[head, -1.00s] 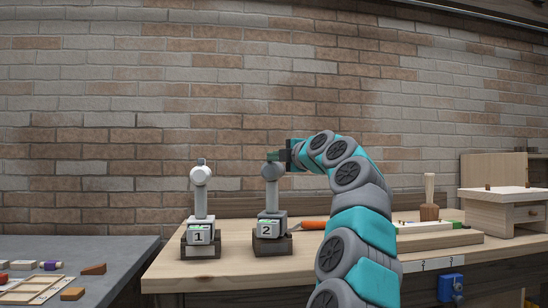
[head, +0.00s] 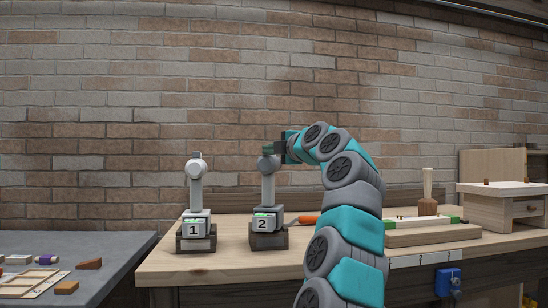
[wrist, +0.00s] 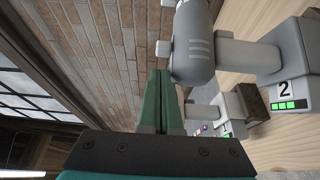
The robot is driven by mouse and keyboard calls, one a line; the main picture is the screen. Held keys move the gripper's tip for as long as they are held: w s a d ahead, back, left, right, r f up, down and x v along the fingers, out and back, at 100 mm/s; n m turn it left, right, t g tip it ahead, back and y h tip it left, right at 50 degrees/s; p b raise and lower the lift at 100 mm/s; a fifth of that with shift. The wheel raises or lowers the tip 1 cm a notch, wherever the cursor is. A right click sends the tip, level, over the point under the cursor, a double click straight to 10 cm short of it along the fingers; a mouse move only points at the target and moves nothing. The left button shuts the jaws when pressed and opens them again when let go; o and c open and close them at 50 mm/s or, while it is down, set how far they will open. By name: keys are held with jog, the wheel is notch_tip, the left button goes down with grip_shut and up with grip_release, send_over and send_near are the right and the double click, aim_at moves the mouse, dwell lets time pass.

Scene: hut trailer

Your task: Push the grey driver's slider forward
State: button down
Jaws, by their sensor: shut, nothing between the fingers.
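Two upright power drivers stand on dark blocks on the wooden bench. The grey driver (head: 267,190), numbered 2, is on the right; the paler driver (head: 195,195), numbered 1, is on the left. My gripper (head: 267,150) is at the top of the grey driver's head and partly hides it. In the wrist view, my gripper's two green fingers (wrist: 160,72) are shut together, with nothing between them. Their tips are beside the grey driver's rounded head (wrist: 195,45). A small grey tab (wrist: 166,48), apparently the slider, sticks out just past the tips. I cannot tell whether they touch.
The wooden bench (head: 215,262) holds an orange-handled tool (head: 305,219), a wooden board (head: 430,236), a brush (head: 427,205) and a small drawer box (head: 505,205). A grey table (head: 120,245) with small blocks is at left. A brick wall (head: 120,120) stands behind.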

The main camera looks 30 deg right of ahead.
jog(key=s+b, duration=0.4)
jog(key=s, duration=0.7)
jog(key=shift+s+d, duration=0.15)
jog(key=shift+d, duration=0.15)
jog(key=shift+a, duration=0.1)
